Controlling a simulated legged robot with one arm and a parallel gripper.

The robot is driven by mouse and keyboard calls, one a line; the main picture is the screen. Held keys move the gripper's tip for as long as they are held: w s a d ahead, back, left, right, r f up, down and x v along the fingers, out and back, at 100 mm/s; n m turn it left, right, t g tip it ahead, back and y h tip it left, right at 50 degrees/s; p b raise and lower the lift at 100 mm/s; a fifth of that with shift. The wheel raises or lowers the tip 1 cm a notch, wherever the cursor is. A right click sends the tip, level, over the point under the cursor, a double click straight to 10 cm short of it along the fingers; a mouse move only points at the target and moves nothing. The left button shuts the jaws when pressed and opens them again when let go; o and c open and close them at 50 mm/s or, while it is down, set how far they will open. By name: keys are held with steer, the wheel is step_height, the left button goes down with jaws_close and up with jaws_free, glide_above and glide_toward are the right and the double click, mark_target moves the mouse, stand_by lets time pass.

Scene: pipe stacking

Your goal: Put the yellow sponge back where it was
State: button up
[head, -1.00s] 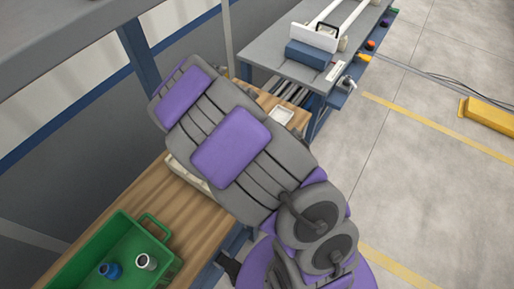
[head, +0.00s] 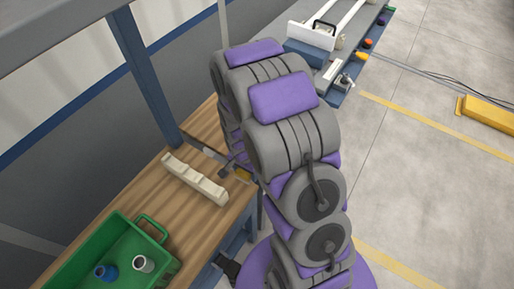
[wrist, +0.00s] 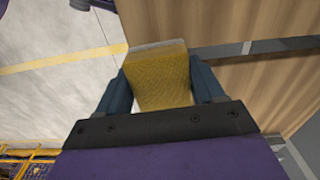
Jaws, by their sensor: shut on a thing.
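The yellow sponge (wrist: 160,77) is between the two blue fingers of my gripper (wrist: 160,82) in the wrist view. My gripper is shut on it, with a finger against each side. The sponge has a pale strip along its far edge. In the head view a small yellow part of the sponge (head: 243,175) shows by the right edge of the wooden bench (head: 190,215). My arm hides most of the gripper there. I cannot tell whether the sponge touches the bench.
A cream notched block (head: 195,180) lies on the bench, left of my arm. A green bin (head: 110,255) with a blue and a grey fitting stands at the front left. A blue post (head: 145,75) rises behind the bench. A grey table (head: 350,40) with white pipes stands farther back.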

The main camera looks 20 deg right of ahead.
steer(key=shift+s+a+f, duration=0.1)
steer(key=shift+s+f, duration=0.2)
steer(key=shift+s, duration=0.5)
steer(key=shift+m, duration=0.3)
steer(key=w+d+b, duration=0.1)
steer(key=w+d, duration=0.1)
steer(key=w, duration=0.2)
steer(key=w+d+f+b, duration=0.1)
steer(key=w+d, duration=0.2)
steer(key=w, duration=0.1)
steer(key=w+d, duration=0.3)
steer(key=w, duration=0.2)
steer(key=shift+w+d+f+b, duration=0.1)
steer(key=shift+f+b, duration=0.15)
steer(key=shift+b, duration=0.15)
steer(key=shift+w+d+f, duration=0.1)
steer(key=shift+f, duration=0.1)
step_height(320, 180, down, 3)
steer(key=shift+f+b, duration=0.1)
steer(key=shift+b, duration=0.55)
steer(key=o, duration=0.9)
steer(key=shift+o, duration=0.2)
